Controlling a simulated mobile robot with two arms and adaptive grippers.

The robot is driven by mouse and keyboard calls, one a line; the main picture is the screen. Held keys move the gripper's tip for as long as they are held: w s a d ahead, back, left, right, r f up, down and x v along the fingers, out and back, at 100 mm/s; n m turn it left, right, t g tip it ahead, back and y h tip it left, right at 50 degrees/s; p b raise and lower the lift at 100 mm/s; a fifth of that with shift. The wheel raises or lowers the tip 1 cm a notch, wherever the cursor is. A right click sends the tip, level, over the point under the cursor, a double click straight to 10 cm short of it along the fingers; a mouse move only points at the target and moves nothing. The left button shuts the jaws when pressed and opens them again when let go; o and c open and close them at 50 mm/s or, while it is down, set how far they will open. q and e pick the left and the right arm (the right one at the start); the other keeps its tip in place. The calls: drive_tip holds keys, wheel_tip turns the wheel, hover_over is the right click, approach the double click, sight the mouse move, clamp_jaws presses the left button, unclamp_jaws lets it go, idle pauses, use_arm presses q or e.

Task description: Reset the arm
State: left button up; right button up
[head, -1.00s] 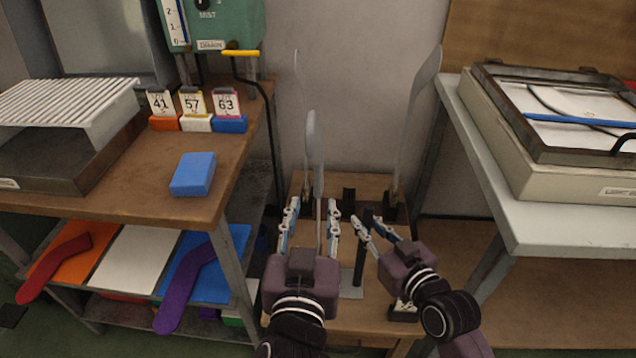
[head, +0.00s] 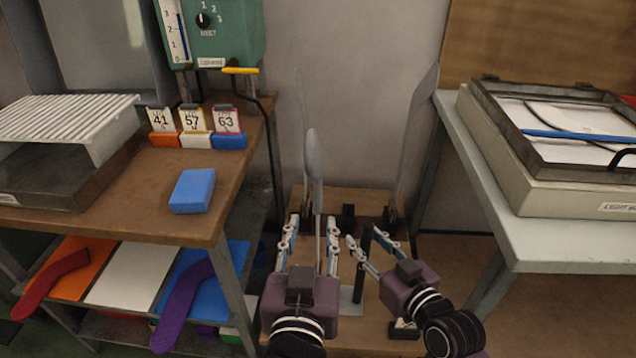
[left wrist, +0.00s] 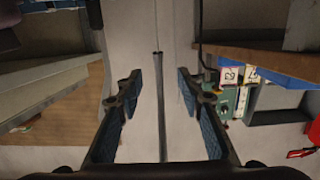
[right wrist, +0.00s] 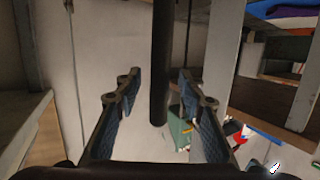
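My left gripper (head: 312,222) is open, its two fingers standing on either side of a thin metal sock board (head: 314,165) in the head view. The board's edge runs between the fingers in the left wrist view (left wrist: 160,100), with gaps on both sides. My right gripper (head: 365,236) is open beside it, tilted toward the left, with its fingers around a dark upright post (head: 359,280). The post shows between the spread fingers in the right wrist view (right wrist: 160,60). No sock is in either gripper.
A wooden table (head: 130,205) at left holds a blue block (head: 192,190), numbered cards (head: 194,120) and a white rack (head: 65,115). Red (head: 50,280) and purple (head: 182,305) socks lie on the shelf below. Another metal board (head: 415,140) and a light box (head: 560,195) are at right.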

drive_tip(key=v, duration=0.7)
drive_tip(key=shift+s, duration=0.2)
drive_tip(key=shift+w, duration=0.15)
